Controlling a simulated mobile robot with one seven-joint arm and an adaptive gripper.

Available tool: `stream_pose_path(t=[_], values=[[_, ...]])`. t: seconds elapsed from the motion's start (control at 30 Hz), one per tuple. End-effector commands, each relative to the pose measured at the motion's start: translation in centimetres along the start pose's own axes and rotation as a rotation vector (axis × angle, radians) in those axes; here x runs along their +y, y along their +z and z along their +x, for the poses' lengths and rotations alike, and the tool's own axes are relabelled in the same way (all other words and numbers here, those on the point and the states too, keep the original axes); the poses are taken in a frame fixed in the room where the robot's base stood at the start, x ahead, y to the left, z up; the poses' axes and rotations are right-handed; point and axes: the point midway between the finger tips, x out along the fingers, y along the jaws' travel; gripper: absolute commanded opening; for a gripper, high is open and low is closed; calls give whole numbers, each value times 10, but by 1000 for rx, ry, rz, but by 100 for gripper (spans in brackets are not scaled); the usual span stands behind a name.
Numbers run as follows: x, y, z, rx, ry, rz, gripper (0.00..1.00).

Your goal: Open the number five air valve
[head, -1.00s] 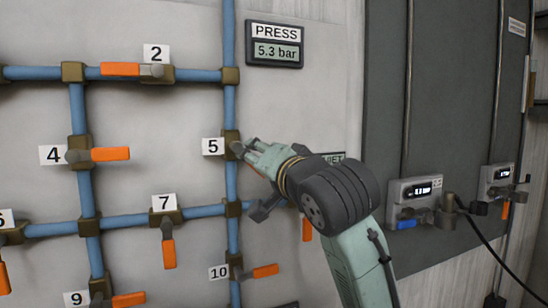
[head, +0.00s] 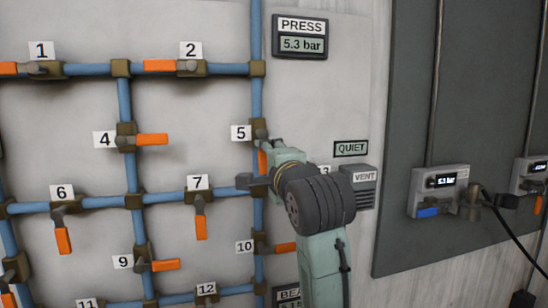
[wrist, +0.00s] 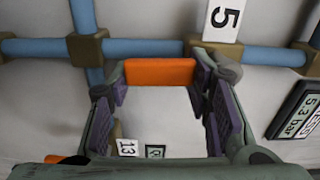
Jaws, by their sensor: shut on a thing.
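The number five valve (head: 260,130) sits on the right vertical blue pipe, beside its white 5 label (head: 241,132). Its orange handle (head: 262,160) points down along the pipe, partly hidden by my gripper (head: 265,165). In the wrist view the handle (wrist: 160,72) spans the space between the two fingers of my gripper (wrist: 160,80), which is shut on it. The handle runs parallel to the blue pipe (wrist: 150,48) there. The 5 label (wrist: 222,18) shows rotated above it.
Other numbered valves with orange handles surround it, including 2 (head: 190,67), 4 (head: 126,136), 7 (head: 200,196) and 10 (head: 260,243). The PRESS display (head: 300,37) reads 5.3 bar. A QUIET sign (head: 351,148) and VENT box (head: 360,186) are right of my gripper.

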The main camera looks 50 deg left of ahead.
Motion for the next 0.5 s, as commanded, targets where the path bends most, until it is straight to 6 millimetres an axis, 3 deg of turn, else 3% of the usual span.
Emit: stream_pose_path(t=[0.5], values=[[2, 4, 0, -2, 3, 54, 0]])
